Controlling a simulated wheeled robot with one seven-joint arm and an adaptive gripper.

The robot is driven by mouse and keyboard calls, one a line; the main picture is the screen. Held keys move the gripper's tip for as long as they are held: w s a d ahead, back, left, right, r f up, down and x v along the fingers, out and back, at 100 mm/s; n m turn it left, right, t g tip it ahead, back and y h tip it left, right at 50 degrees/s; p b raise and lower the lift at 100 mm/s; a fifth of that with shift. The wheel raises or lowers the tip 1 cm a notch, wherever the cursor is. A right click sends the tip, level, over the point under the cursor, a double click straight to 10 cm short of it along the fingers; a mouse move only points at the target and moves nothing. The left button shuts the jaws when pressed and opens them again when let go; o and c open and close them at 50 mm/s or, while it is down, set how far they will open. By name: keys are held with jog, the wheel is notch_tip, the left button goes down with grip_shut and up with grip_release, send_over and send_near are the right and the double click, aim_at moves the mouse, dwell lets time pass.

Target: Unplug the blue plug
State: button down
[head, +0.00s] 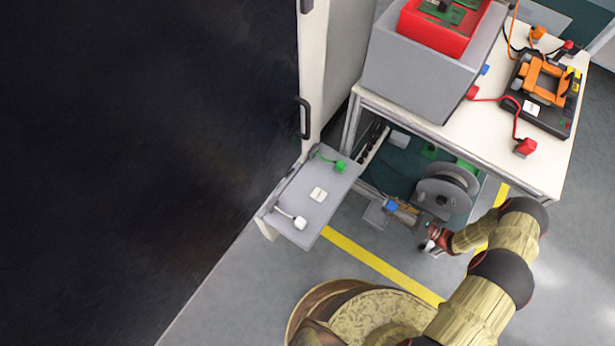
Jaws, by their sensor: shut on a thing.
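The blue plug (391,206) is small in the head view, low by the trolley's lower level. My gripper (400,210) reaches it from the right, and its jaws are shut on the blue plug. The fingers hide part of the plug. A small grey box or plate (375,216) lies right beside the plug on the left. I cannot tell whether the plug is still seated in a socket.
A grey cable reel (445,192) stands close behind my gripper. A white-topped trolley (480,120) rises above, with a grey bin (415,85) and red plugs. A grey shelf (318,212) with a green plug (340,166) and a white plug (300,222) juts out left. Floor in front is clear.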

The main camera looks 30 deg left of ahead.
jog(key=b, duration=0.2)
send_over(380, 214)
jog(key=d, duration=0.2)
jog(key=shift+a+f, duration=0.1)
jog(key=shift+f, duration=2.4)
jog(key=shift+a+f, duration=0.3)
jog(key=shift+f, duration=0.4)
jog(key=shift+a+f, duration=0.3)
jog(key=shift+f, duration=0.45)
jog(key=shift+a+f, duration=0.3)
jog(key=shift+f, duration=0.4)
jog(key=c, duration=1.3)
grip_release()
jog(key=c, duration=0.3)
jog(key=shift+o, duration=0.7)
